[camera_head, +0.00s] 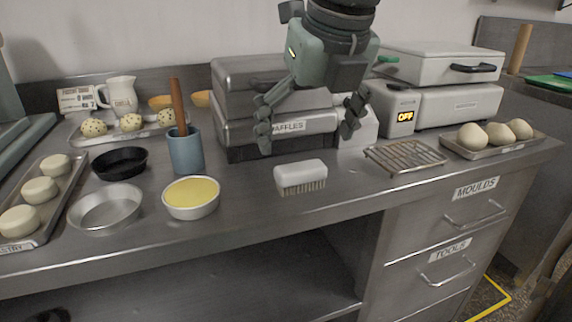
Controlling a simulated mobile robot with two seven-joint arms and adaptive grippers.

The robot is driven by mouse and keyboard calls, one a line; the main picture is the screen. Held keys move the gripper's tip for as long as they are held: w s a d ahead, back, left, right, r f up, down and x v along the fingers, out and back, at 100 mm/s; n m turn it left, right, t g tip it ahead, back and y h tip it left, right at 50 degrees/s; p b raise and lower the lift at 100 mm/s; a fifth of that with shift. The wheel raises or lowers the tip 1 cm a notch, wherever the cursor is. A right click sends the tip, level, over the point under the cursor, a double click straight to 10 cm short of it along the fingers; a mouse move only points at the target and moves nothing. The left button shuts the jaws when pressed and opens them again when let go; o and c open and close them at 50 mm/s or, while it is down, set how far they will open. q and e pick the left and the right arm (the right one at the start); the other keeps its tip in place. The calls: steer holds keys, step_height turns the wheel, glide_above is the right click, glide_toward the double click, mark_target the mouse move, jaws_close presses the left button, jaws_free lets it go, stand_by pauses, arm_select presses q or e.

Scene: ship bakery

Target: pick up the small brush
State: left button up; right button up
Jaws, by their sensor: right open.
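A small brush (300,176) with a white back and pale bristles lies bristles down near the front edge of the steel counter, in the middle of the view. My right gripper (307,134) hangs above and slightly behind it, in front of the waffle maker. Its fingers are spread wide, point down and hold nothing. Nothing hides the brush. My left gripper does not show.
A yellow-filled dish (191,196) and a blue pot (186,152) with a wooden handle stand left of the brush. A wire rack (405,156) lies to its right. The waffle maker (238,133) stands behind. The counter just around the brush is clear.

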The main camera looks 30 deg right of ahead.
mark_target(301, 166)
steer(key=shift+w+d+f, duration=0.1)
steer(key=shift+f, duration=0.85)
steer(key=x, duration=0.5)
steer(key=shift+p, duration=0.4)
steer(key=c, duration=1.2)
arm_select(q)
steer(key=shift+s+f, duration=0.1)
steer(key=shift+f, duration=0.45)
arm_select(e)
step_height(301, 166, up, 10)
steer(key=shift+r, duration=0.1)
steer(key=shift+c, duration=0.2)
